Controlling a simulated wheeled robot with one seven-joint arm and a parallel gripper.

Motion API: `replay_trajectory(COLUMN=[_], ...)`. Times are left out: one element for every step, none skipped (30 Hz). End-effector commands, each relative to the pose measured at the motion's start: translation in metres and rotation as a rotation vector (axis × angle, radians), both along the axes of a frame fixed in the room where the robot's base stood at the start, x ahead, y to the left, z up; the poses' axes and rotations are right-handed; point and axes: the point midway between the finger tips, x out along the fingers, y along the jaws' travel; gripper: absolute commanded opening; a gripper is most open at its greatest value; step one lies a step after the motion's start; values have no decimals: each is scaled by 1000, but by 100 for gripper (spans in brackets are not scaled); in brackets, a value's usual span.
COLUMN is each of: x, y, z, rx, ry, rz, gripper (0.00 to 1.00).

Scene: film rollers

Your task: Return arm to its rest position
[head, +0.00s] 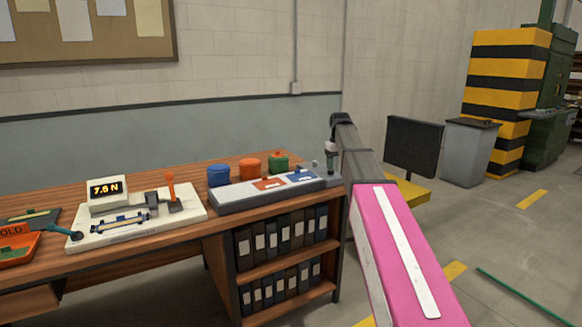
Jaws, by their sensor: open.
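My arm rises from the lower right, pink with a white strip, then dark grey. Its far end is by the right end of the workbench (150,255). My gripper (331,166) appears small there, pointing down near the right end of a grey tray (235,203). It is open, with nothing seen between its fingers. The fingers are too small to make out in detail, and I cannot tell how high they are above the tray.
Blue (219,175), orange (249,168) and green (278,161) pots stand behind the tray. A white device with a display (107,194) is on the bench at left, beside an orange tray (18,246). A dark monitor (414,145) and grey cabinet (467,153) stand right.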

Motion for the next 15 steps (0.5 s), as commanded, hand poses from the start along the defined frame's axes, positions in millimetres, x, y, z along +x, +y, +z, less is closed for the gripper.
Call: replay_trajectory(x=[-5,-7,-9,-12,-14,-17,-21,-24,-28,-32,-35,-41,-45,-51,-58], y=[0,0,0,0,0,0,0,0,0,0,0,0,0,0,0], z=[-8,-11,-16,-21,-26,-33,-38,-44,-52,-59,-66,-75,-82,-92,-103], rx=[0,0,0,0,0,0,0,0,0,0,0,1,0,0,0], ry=[1,1,0,0,1,1,2,1,1,1,2,1,1,2,2], rz=[-5,-7,-11,-14,-18,-22,-27,-32,-38,-43,-48,-56,-62,-70,-79], gripper=[63,63,63,63,63,63,63,63,63,63,63,63,63,63,63])
